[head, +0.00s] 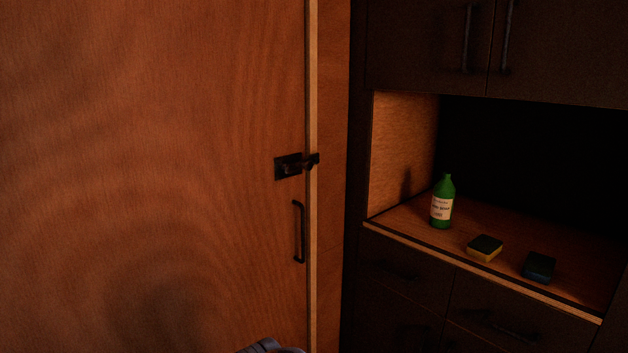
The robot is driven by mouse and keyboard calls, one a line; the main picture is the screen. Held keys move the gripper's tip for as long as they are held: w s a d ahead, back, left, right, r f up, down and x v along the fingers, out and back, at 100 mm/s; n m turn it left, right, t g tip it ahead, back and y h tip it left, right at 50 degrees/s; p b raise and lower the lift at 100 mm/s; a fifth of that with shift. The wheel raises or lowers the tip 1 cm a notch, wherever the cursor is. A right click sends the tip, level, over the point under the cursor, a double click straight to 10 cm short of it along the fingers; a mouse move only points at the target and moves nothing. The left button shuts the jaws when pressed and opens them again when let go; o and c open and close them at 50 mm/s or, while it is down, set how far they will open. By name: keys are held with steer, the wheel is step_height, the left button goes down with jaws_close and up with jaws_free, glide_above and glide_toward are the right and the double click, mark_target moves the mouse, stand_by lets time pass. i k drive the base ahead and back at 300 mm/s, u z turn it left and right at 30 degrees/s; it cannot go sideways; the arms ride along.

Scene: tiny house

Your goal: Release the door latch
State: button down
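A wooden door (150,150) fills the left half of the head view. A dark metal latch (290,166) is mounted near the door's right edge, and its bolt end reaches over the light edge strip towards the right. A dark vertical pull handle (299,232) sits on the door below the latch. A small grey part of my own body shows at the bottom edge of the view, well below the latch and handle. My gripper's fingers cannot be made out.
A dark cabinet stands right of the door, with an open counter niche (400,219). On it are a green soap bottle (442,204), a yellow-and-black sponge (484,248) and a dark blue sponge (539,267). Upper cabinet doors (430,45) have vertical handles. The space before the door looks clear.

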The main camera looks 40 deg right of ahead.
mark_target(307, 164)
steer(key=u, duration=2.35)
steer(key=k, duration=1.1)
steer(key=z, duration=1.5)
steer(key=i, duration=0.5)
steer(key=z, duration=0.05)
